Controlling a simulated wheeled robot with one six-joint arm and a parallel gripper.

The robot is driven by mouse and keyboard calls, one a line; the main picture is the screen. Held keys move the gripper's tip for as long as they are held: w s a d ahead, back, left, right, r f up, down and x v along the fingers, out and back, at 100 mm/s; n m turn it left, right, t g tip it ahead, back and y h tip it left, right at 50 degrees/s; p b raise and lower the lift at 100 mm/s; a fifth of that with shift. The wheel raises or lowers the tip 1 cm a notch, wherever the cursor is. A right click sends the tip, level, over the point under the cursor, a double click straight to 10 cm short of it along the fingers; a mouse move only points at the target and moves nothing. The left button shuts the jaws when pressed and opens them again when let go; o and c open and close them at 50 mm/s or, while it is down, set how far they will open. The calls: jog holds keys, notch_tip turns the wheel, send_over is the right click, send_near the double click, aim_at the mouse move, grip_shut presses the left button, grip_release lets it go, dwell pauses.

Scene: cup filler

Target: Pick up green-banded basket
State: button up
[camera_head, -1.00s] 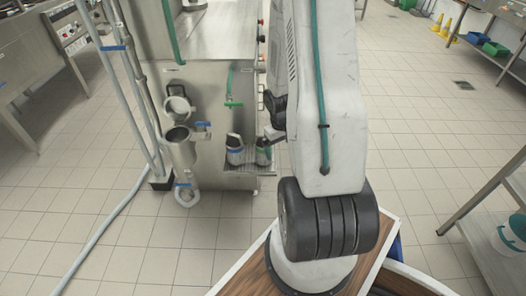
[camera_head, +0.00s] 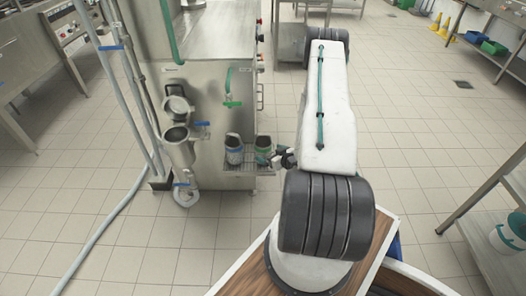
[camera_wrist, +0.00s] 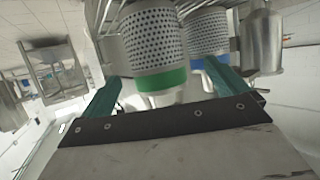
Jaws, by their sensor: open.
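The green-banded basket (camera_head: 263,147) stands on a small wire shelf (camera_head: 247,168) on the machine's side. In the wrist view it is a perforated metal cup with a green band (camera_wrist: 158,50). The blue-banded basket (camera_head: 234,148) stands just left of it in the head view and shows behind the right finger in the wrist view (camera_wrist: 206,35). My gripper (camera_head: 281,157) is at the right side of the green-banded basket. In the wrist view its two green fingers (camera_wrist: 163,86) are open, with the green-banded basket ahead, between them in the picture. Contact cannot be told.
A steel machine (camera_head: 210,90) stands behind the shelf. A blue-handled valve with a steel cup (camera_head: 178,145), pipes and a grey hose (camera_head: 110,222) are on the left. A steel rack (camera_head: 490,210) stands at the right. The tiled floor between is clear.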

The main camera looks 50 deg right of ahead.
jog(key=x, duration=0.6)
jog(key=shift+w+d+f, duration=0.15)
jog(key=shift+w+d, duration=0.05)
jog(key=shift+d, duration=0.05)
jog(key=c, duration=1.2)
